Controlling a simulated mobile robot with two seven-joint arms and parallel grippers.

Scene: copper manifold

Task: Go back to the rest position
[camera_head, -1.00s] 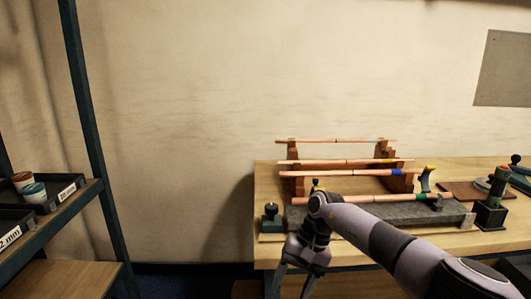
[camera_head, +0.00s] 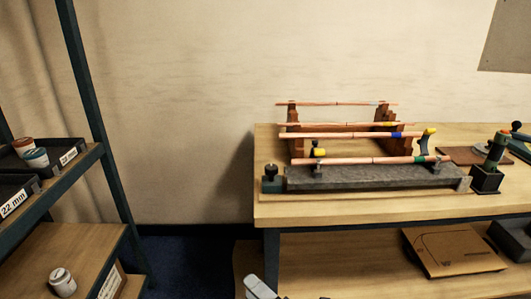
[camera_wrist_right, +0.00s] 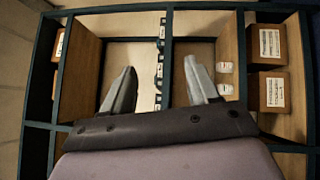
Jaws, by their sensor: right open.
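My right gripper (camera_wrist_right: 160,84) is open and empty in the right wrist view, its two fingers wide apart in front of a shelf unit. In the head view only a small pale part of my right arm or gripper (camera_head: 262,288) shows at the bottom edge, below the workbench (camera_head: 350,216). Several copper pipes (camera_head: 345,135) lie across brown stepped supports on the bench. The front copper pipe (camera_head: 350,160) lies above a grey block (camera_head: 375,178), clear of my gripper. My left gripper is in neither view.
A dark-framed shelf (camera_head: 85,85) with bins and small jars (camera_head: 35,157) stands at the left. A cardboard box (camera_head: 452,251) lies on the lower shelf. Dark floor shows between shelf and bench.

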